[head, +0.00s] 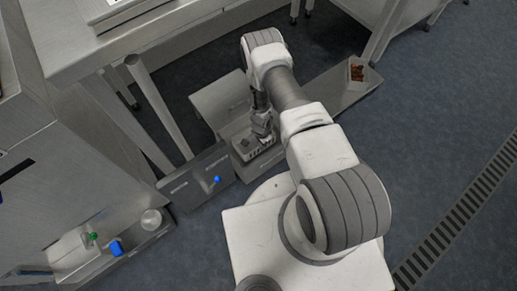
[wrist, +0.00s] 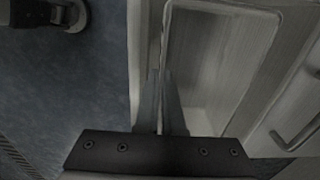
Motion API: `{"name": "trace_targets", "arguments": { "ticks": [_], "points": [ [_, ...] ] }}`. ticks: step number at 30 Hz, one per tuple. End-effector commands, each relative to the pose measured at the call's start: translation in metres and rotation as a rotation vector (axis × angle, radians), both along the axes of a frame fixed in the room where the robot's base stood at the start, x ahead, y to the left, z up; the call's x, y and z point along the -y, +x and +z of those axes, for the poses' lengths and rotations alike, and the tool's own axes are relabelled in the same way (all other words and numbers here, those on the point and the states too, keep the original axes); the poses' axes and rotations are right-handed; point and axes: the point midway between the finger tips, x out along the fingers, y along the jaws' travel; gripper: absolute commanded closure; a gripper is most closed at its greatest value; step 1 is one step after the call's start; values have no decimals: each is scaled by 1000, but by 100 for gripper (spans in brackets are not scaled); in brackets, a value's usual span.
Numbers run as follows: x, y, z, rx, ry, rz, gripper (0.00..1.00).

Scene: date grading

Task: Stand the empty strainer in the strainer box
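My gripper (head: 262,128) is low over a grey box (head: 252,154) with slots in its side, in the head view. In the wrist view my gripper (wrist: 160,74) has its two fingertips close together at a thin upright rim. The rim belongs to a pale, open rectangular vessel (wrist: 205,8) with a recessed inside. I cannot tell whether the fingers pinch this rim or are only beside it. I cannot tell for sure which vessel is the strainer and which is the strainer box. My arm and gripper hide part of the slotted box.
A grey panel with a blue knob (head: 217,180) is left of the slotted box. A tray of brown dates (head: 357,74) stands at right. A jar (head: 151,220) and a blue-topped item (head: 116,247) stand lower left.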

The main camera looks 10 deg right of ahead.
Motion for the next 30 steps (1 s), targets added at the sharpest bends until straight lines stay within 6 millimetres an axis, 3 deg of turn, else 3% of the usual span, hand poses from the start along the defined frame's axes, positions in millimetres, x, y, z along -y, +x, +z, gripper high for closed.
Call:
{"name": "trace_targets", "arguments": {
  "ticks": [1,3,10,16,28,30],
  "points": [
    [1,0,-16,0,-1,0,100],
    [1,0,-27,-1,-1,0,100],
    [1,1,-44,0,0,0,100],
    [1,1,-73,0,0,0,100],
    [1,1,-76,0,0,-1,100],
    [1,1,-76,0,1,-1,83]
  ]
}}
